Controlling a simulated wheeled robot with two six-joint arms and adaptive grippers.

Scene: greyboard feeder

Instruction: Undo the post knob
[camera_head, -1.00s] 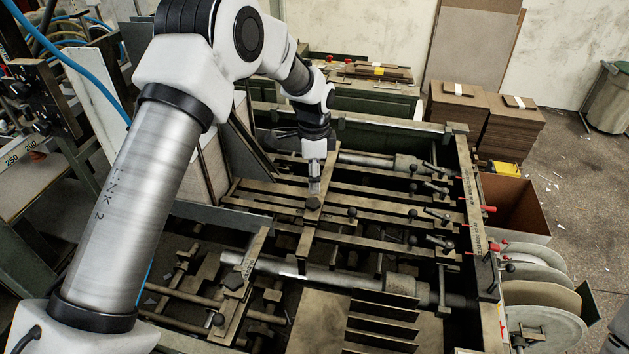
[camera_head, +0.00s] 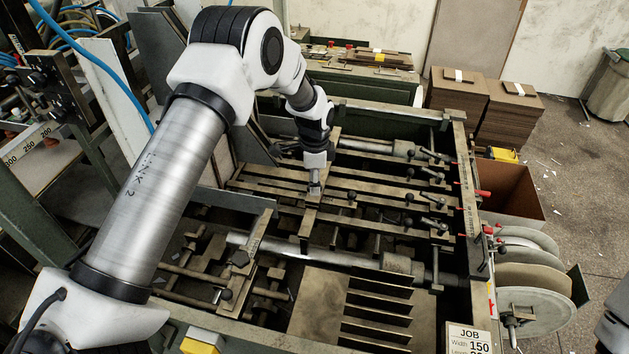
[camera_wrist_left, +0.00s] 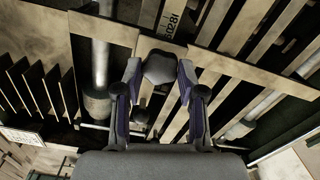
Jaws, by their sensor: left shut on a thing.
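The post knob (camera_wrist_left: 160,67) is a dark, faceted knob on a flat bar that crosses the feeder's rails. In the left wrist view it sits between the two fingertips of my left gripper (camera_wrist_left: 159,82), which is shut on it. In the head view the left gripper (camera_head: 314,186) points down at the crossing bar (camera_head: 310,215), and its fingers mostly hide the knob. My right gripper is not in view.
Long parallel rails (camera_head: 375,205) with several small clamp handles (camera_head: 430,222) surround the left gripper. A thick round shaft (camera_head: 330,257) lies nearer. Cardboard stacks (camera_head: 458,92) and white reels (camera_head: 535,300) stand outside the frame at right.

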